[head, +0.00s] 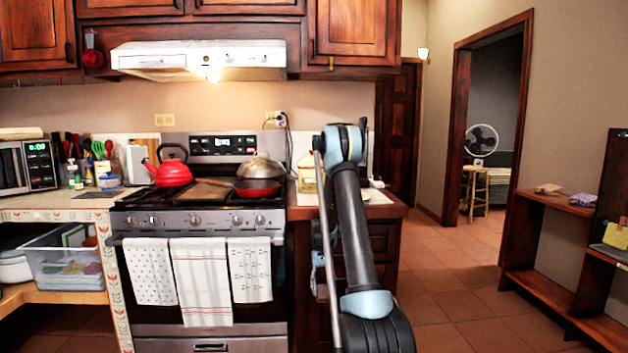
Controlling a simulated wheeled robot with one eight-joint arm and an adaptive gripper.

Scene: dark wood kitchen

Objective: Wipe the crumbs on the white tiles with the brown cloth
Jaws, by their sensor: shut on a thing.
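My arm rises in front of the right counter and bends at a blue joint; its far part is mostly hidden behind the near link. I cannot make out my gripper or anything in it. A white surface, perhaps the white tiles (377,197), shows on the counter right of the stove, partly behind my arm. Crumbs are too small to tell. I cannot identify the brown cloth; a flat brown thing (205,191) lies on the stove between the kettle and the pan, but I cannot tell what it is.
The stove (200,220) holds a red kettle (172,168) and a lidded red pan (260,180). Towels (200,282) hang on its front. A yellowish container (307,176) stands beside my arm. The floor (450,270) on the right is clear up to a low shelf (550,255).

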